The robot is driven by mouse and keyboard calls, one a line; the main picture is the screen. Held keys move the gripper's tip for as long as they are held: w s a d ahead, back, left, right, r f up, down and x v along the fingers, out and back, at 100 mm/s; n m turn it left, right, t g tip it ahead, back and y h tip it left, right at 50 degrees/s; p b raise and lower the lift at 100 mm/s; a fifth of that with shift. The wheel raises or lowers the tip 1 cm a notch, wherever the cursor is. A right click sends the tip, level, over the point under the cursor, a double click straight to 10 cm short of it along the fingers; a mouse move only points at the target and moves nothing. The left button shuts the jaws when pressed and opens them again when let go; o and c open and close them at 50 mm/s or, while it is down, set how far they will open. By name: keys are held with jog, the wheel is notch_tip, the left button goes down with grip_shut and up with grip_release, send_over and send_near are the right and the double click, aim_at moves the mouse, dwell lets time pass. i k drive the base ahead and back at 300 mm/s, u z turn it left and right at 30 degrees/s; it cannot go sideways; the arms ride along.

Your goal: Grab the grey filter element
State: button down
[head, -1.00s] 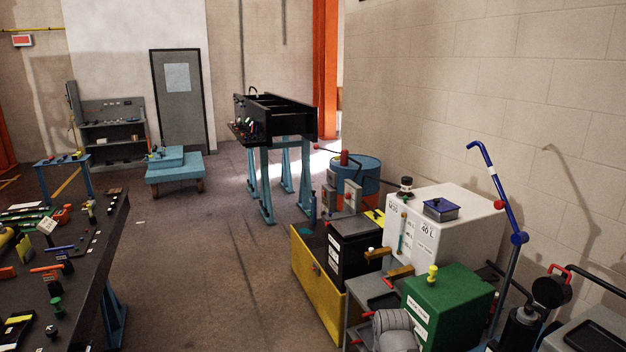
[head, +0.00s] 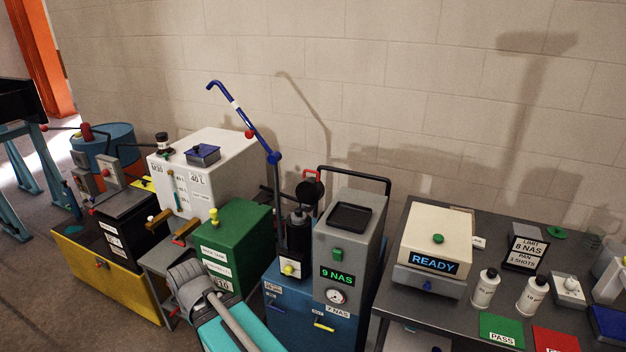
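I cannot pick out a grey filter element for certain in the head view. A grey filter cart (head: 350,245) with a "9 NAS" display and a dark recess on top stands right of centre. Beside it is a blue unit (head: 300,300) carrying a black cylinder (head: 297,230). Part of my arm, grey and teal, rises from the bottom edge in front of the green box. My gripper's fingers are not in view.
A white 40 L tank (head: 215,165) and a green box (head: 232,245) stand left of the cart, with a yellow tray (head: 100,280) further left. A dark bench (head: 460,315) at right holds a "READY" device (head: 435,245), bottles (head: 485,288) and coloured cards. Open floor lies at lower left.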

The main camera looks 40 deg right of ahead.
aim_at(299, 218)
jog(key=z, duration=1.1)
jog(key=k, duration=0.45)
jog(key=z, duration=0.2)
jog(key=i, duration=0.5)
jog(key=u, duration=0.25)
